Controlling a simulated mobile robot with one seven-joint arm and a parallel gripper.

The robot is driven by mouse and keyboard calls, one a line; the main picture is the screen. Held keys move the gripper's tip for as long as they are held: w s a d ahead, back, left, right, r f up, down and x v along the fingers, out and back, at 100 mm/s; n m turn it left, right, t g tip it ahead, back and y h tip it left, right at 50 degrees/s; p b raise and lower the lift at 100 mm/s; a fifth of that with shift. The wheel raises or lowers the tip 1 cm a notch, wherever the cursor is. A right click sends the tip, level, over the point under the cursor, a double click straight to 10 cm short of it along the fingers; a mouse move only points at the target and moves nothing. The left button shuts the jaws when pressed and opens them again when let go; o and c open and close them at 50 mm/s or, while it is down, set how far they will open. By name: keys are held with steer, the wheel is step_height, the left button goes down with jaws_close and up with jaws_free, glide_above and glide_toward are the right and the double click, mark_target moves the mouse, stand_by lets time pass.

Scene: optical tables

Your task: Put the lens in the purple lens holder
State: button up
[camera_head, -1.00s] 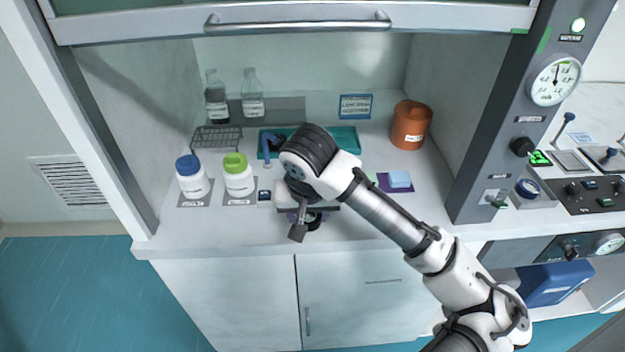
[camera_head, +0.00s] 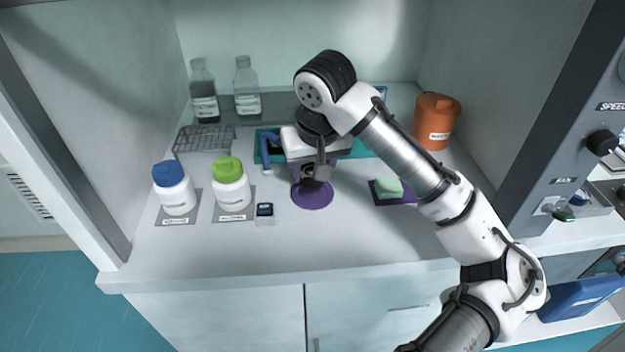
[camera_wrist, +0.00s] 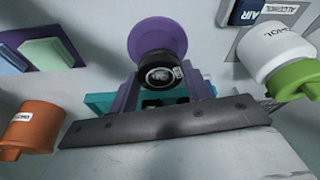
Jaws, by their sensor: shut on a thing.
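A black round lens (camera_wrist: 160,72) with white lettering is between the purple fingers of my gripper (camera_wrist: 163,90) in the wrist view. My gripper (camera_head: 308,172) is shut on the lens. The purple lens holder (camera_head: 312,196), a round disc shape, is on the counter right by the fingertips in the head view. It also shows in the wrist view (camera_wrist: 150,32), partly behind the lens. The lens overlaps the holder in both views; I cannot tell whether they touch or the lens is seated.
A teal tray (camera_head: 360,150) is behind my gripper. White bottles with a blue (camera_head: 175,190) and a green cap (camera_head: 230,185) and a small dark-topped box (camera_head: 265,212) are left. A green sponge (camera_head: 388,187) and an orange jar (camera_head: 436,122) are right. The front counter is clear.

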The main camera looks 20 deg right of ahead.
mark_target(313, 181)
steer(key=shift+f, duration=1.65)
steer(key=shift+f, duration=0.2)
steer(key=o, duration=1.1)
steer(key=shift+r, duration=0.1)
steer(key=v, duration=1.2)
steer(key=shift+r, duration=0.2)
